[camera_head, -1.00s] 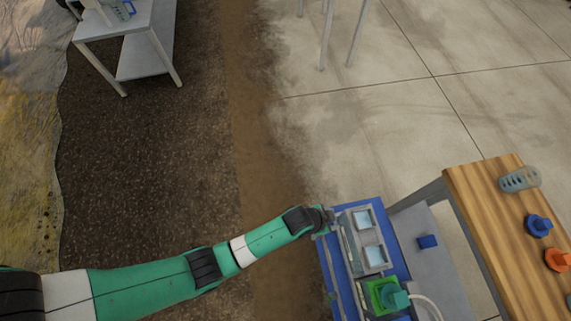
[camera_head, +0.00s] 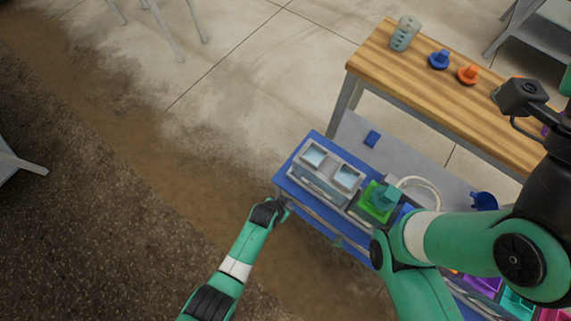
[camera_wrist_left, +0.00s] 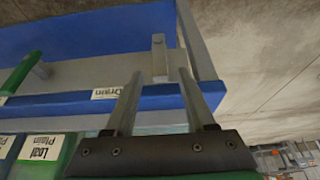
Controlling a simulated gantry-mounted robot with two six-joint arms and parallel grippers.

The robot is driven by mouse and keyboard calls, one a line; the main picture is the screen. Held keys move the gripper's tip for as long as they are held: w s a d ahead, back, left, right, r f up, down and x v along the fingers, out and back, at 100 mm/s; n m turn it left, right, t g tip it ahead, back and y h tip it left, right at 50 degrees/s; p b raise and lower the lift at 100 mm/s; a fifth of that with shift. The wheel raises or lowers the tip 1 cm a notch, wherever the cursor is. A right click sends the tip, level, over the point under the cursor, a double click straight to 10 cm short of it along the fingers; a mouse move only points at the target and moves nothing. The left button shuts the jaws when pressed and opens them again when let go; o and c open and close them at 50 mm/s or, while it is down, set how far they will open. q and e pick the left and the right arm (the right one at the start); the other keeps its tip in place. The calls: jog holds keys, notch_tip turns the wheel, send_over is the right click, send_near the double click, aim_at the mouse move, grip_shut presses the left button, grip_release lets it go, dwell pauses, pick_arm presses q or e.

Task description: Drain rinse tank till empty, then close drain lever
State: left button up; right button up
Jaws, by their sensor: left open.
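A grey unit with two light-blue windows (camera_head: 330,172) sits on the blue skid (camera_head: 288,166) in the head view. I cannot tell which window belongs to the rinse tank or whether liquid is left. My left gripper (camera_head: 284,207) is at the skid's front left edge. In the left wrist view, the open left fingers (camera_wrist_left: 160,73) are spread, with a grey upright lever (camera_wrist_left: 158,52) appearing between their tips. A white label reading "Drain" (camera_wrist_left: 110,93) is beside it, upside down. Contact with the lever cannot be told. My right arm crosses the right of the head view; its fingers are not visible.
A green block with a teal top (camera_head: 381,198) and a pale hose (camera_head: 424,187) are right of the unit. Floor is clear left of the skid.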

pick_arm(q)
jog(key=shift+b+x, duration=0.35)
jog(key=shift+x, duration=0.55)
grip_shut()
dwell(0.8)
